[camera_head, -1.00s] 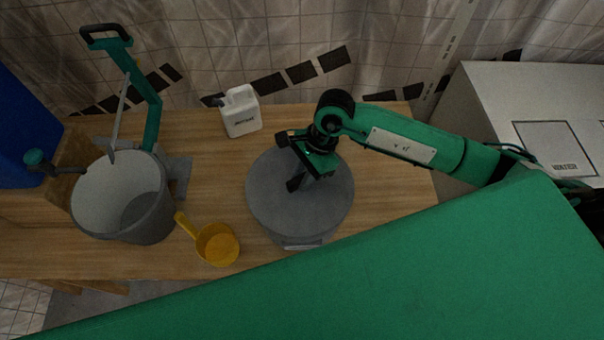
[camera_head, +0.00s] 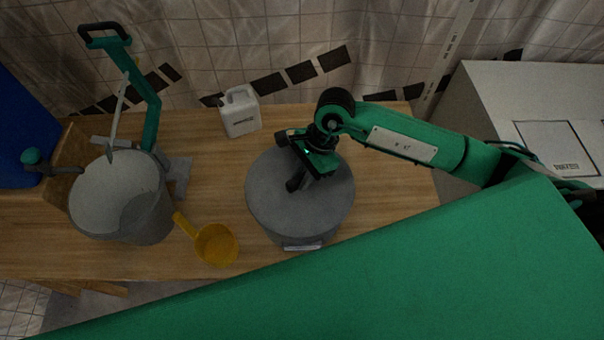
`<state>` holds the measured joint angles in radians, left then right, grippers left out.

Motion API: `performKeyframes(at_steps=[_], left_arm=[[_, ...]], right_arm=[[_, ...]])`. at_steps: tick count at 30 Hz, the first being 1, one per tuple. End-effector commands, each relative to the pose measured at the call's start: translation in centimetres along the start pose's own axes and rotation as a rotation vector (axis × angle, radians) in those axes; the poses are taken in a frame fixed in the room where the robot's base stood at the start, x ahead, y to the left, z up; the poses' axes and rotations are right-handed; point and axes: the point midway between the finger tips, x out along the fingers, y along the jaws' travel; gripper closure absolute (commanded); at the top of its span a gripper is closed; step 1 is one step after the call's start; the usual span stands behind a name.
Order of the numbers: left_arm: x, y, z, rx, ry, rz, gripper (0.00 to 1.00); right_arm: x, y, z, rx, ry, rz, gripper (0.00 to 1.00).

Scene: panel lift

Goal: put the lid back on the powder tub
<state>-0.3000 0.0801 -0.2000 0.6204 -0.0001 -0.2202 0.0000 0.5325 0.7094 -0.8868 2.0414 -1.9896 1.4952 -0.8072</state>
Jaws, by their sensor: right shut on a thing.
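The grey round lid (camera_head: 318,208) lies over the top of the powder tub (camera_head: 303,246) on the wooden table. Only a strip of the tub's front side with a pale label shows below the lid. My right gripper (camera_head: 293,186) is over the lid's middle, shut on the lid's handle, which the gripper mostly hides. The lid looks level and centred on the tub; whether it is fully seated I cannot tell. My left gripper is not in view.
A yellow scoop (camera_head: 217,245) lies left of the tub. A grey bucket (camera_head: 150,220) under a green-handled stand (camera_head: 150,125) is further left. A white jug (camera_head: 240,112) stands behind. A white box marked WATER (camera_head: 480,100) is at right. Bare table lies between jug and scoop.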

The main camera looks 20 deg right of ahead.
Motion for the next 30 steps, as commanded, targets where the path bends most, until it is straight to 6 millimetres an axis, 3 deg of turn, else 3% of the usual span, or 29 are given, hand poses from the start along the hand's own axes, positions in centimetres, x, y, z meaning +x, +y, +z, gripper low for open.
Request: performKeyframes(at_steps=[5, 6, 9, 15, 19, 30], left_arm=[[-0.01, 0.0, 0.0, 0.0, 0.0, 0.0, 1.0], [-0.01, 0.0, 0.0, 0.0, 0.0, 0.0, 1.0], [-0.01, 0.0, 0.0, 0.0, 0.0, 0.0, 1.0], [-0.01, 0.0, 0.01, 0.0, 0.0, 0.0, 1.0], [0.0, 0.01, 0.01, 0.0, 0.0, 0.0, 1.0], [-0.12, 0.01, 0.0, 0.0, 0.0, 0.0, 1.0]], right_arm=[[-0.02, 0.0, 0.01, 0.0, 0.0, 0.0, 1.0], [-0.02, 0.0, 0.01, 0.0, 0.0, 0.0, 0.74], [-0.01, 0.0, 0.02, 0.0, 0.0, 0.0, 0.55], [0.0, 0.01, 0.01, 0.0, 0.0, 0.0, 0.55], [0.02, 0.02, 0.0, 0.0, 0.0, 0.001, 0.33], [-0.23, -0.01, 0.09, 0.0, 0.0, 0.0, 0.33]])
